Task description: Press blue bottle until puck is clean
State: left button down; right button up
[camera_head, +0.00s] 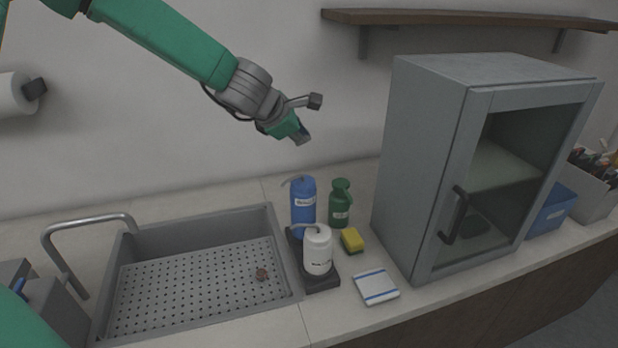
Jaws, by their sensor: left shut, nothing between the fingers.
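The blue bottle (303,207) stands upright on a dark tray (322,284) right of the sink, with a spout at its top pointing left. The puck (262,273) appears as a small reddish-brown round piece on the perforated sink floor, near the sink's right side. My left gripper (303,139) is shut and empty. It hangs in the air above the blue bottle's top, apart from it in the picture. My right gripper is not in view.
A white bottle (318,250) stands in front of the blue one. A green bottle (340,204), a yellow sponge (352,240) and a folded cloth (376,287) lie to the right. A grey cabinet (425,150) stands further right. The faucet (88,228) arches over the sink (200,222).

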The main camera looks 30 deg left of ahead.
pick_arm(q)
jog(key=b, duration=0.8)
send_near(309, 176)
jog(key=x, duration=0.3)
jog(key=w+r+x, duration=0.1)
jog(key=x, duration=0.1)
jog(key=shift+w+d+f, duration=0.1)
jog(key=shift+f, duration=0.5)
jog(key=shift+a, duration=0.25)
jog(key=shift+d, duration=0.15)
jog(key=shift+f+b, duration=0.35)
jog(key=shift+b, duration=0.05)
